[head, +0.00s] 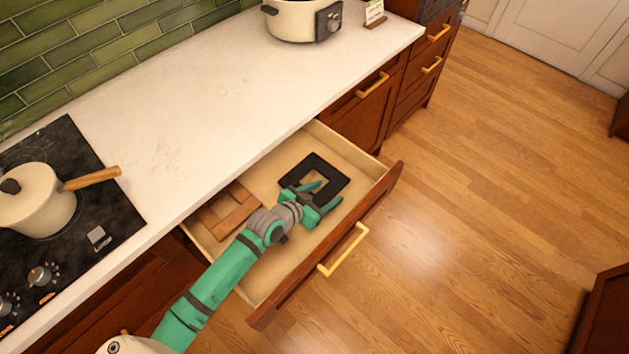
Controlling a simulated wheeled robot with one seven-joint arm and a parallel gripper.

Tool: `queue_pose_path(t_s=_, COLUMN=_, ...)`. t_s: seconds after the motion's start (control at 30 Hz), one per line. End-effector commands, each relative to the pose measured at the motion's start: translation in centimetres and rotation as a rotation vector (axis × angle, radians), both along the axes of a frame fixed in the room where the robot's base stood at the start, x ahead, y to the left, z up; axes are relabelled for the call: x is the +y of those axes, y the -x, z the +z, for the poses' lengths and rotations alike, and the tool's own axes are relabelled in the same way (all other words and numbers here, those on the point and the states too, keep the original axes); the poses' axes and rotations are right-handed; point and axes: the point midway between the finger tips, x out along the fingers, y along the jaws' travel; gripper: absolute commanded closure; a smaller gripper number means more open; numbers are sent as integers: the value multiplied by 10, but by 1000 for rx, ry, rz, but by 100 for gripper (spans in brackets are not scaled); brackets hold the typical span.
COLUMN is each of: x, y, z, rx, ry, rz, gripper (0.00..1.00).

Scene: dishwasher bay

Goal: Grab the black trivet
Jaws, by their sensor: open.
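The black trivet (328,171) is a square frame with an open middle, lying in the open drawer (283,268) towards its far right end. My gripper (325,193) is over the near edge of the trivet, with its green fingers apart and nothing seen between them. The fingers and wrist hide part of the trivet's near side. I cannot tell whether the fingers touch it.
A brown wooden trivet (238,216) lies in the drawer left of my gripper. The white countertop (215,115) overhangs the drawer's back. A pot (38,203) stands on the cooktop and a slow cooker (297,22) at the back. The floor (480,190) right is clear.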

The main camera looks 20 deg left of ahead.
Motion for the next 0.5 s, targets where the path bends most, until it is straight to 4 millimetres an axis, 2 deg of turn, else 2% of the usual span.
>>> queue_pose_path(t_s=0.17, x=0, y=0, z=0, rx=0, ry=0, rz=1, gripper=41)
queue_pose_path(t_s=0.27, x=0, y=0, z=0, rx=0, ry=0, rz=1, gripper=60)
queue_pose_path(t_s=0.4, x=1, y=0, z=0, rx=0, ry=0, rz=1, gripper=93)
queue_pose_path(t_s=0.43, x=1, y=0, z=0, rx=0, ry=0, rz=1, gripper=98)
queue_pose_path(t_s=0.5, x=1, y=0, z=1, rx=-2, ry=-1, rz=0, gripper=98)
